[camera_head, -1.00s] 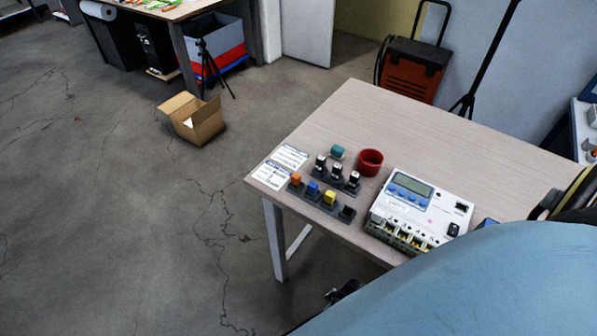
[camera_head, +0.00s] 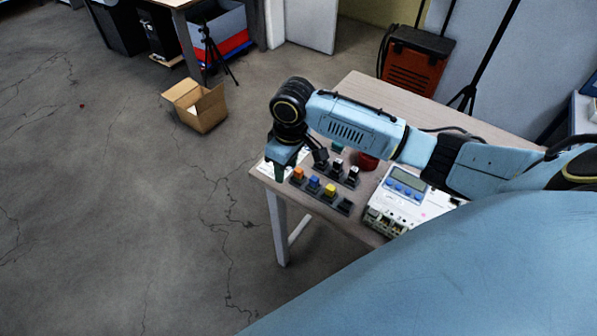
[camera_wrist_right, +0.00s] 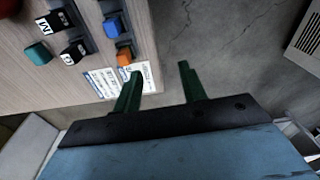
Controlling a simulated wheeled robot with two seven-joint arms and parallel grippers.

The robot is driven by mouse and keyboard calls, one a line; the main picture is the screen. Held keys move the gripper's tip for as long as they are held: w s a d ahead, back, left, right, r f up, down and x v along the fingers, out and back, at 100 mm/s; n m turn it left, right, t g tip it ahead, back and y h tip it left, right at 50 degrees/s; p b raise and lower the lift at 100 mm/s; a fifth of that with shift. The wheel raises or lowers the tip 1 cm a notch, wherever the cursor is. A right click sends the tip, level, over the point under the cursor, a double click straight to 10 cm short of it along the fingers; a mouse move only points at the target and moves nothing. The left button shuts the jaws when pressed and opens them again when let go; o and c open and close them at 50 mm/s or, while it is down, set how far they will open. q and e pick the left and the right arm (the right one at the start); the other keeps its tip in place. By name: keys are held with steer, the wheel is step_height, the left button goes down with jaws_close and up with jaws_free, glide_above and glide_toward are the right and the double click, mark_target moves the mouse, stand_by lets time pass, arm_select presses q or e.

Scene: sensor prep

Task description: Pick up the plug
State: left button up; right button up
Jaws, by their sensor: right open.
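Several plugs stand in two dark racks on the table. The front rack holds an orange plug (camera_head: 298,173), a blue plug (camera_head: 314,184) and a yellow plug (camera_head: 330,190). The rear rack holds black-and-white plugs (camera_head: 353,172). A teal piece lies behind them; it also shows in the right wrist view (camera_wrist_right: 38,53). My right gripper (camera_head: 283,168) is open and empty, above the table's left corner beside the orange plug. In the right wrist view, the orange plug (camera_wrist_right: 124,55) is left of and beyond the fingers, not between them. My left gripper is not in view.
A white device with a display (camera_head: 405,185) stands right of the racks. A red cup (camera_head: 368,161) is partly hidden behind my right arm. White label cards (camera_wrist_right: 138,77) lie at the table corner. A cardboard box (camera_head: 200,108) sits on the floor.

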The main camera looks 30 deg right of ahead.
step_height(320, 180, up, 6)
glide_above(299, 170)
steer(key=shift+m+g+h, duration=0.3)
steer(key=shift+m+h, duration=0.1)
steer(key=shift+m, duration=0.1)
steer(key=f, duration=0.7)
steer(key=shift+d+f+b, duration=0.15)
steer(key=shift+d+b, duration=0.05)
steer(key=shift+b, duration=0.1)
steer(key=shift+a+f, duration=0.15)
steer(key=shift+f, duration=2.6)
jaws_close()
